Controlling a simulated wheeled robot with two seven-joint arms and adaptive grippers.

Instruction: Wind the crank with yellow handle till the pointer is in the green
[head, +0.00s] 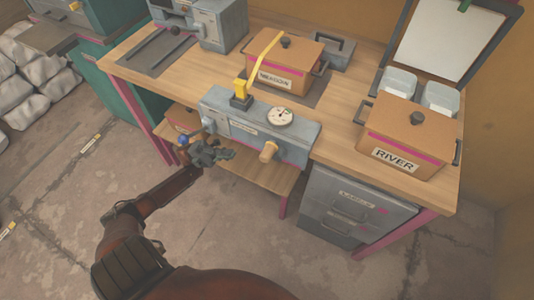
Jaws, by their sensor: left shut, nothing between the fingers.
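A grey machine (258,130) stands at the front edge of the wooden bench. A round white dial (280,117) sits on its top; its pointer and coloured zones are too small to read. A short tan-yellow handle (268,151) sticks out from the front face at the right. A long bright yellow lever (262,52) rises from a yellow block at the machine's left. My left gripper (228,154) is shut and empty in front of the machine, left of the tan-yellow handle and apart from it. My right gripper is not in view.
A lidded orange box marked RIVER (402,138) stands at the right of the bench (340,108). Another lidded box (285,66) stands behind the machine. A grey drawer cabinet (350,205) is under the bench at right. A lower shelf (262,174) lies below the machine.

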